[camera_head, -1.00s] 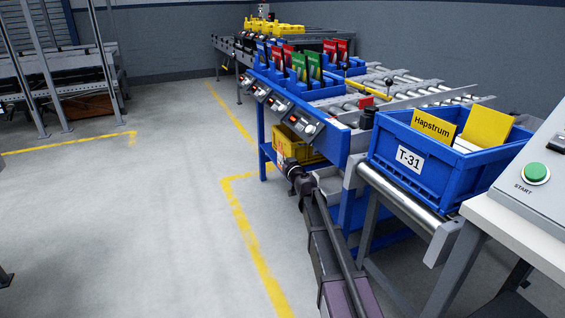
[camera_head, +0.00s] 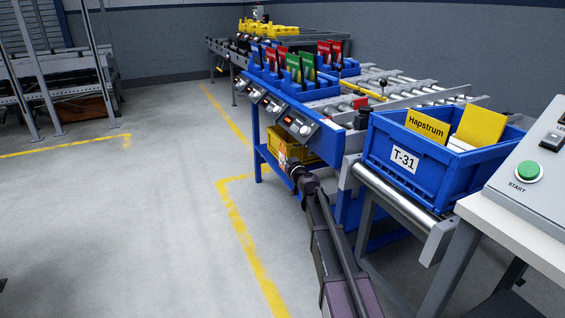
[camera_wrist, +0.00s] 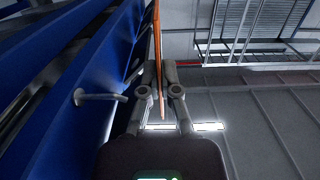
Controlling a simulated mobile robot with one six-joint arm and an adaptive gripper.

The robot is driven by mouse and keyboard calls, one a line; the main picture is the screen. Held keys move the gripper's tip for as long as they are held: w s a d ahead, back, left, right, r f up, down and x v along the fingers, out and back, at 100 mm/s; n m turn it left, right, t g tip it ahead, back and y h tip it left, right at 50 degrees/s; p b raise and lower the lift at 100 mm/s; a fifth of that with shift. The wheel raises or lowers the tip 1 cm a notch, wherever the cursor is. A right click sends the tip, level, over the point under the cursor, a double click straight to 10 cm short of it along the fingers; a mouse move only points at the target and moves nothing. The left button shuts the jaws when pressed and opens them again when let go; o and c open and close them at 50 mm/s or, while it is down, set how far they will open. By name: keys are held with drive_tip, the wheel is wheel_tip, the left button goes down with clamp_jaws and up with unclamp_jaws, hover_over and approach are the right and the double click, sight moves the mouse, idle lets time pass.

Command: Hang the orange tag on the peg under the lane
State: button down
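The orange tag (camera_wrist: 157,45) shows nearly edge-on in the wrist view, as a thin orange strip running up from between the fingers. My gripper (camera_wrist: 167,66) is shut on it. The peg (camera_wrist: 100,97) is a pale rod sticking out to the right from the blue beam, left of my gripper and apart from the tag. In the head view my gripper (camera_head: 295,170) is low beside the lane's blue frame, with an orange and white patch of the tag (camera_head: 283,157) just beyond it. The peg is not visible in the head view.
The blue lane frame (camera_wrist: 62,100) runs close along the left of the wrist view. A yellow bin (camera_head: 291,147) sits on the shelf under the lane. The blue T-31 crate (camera_head: 405,175) and START panel (camera_head: 528,172) stand at right. The floor left of the lane is clear.

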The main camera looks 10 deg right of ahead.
drive_tip(key=w+d+f+b, duration=0.1)
drive_tip(key=w+d, duration=0.1)
drive_tip(key=d, duration=0.5)
drive_tip(key=shift+f, duration=0.2)
idle(1.0)
drive_tip(key=shift+w+d, duration=0.1)
drive_tip(key=shift+w, duration=0.05)
idle(0.6)
drive_tip(key=c, duration=0.7)
unclamp_jaws()
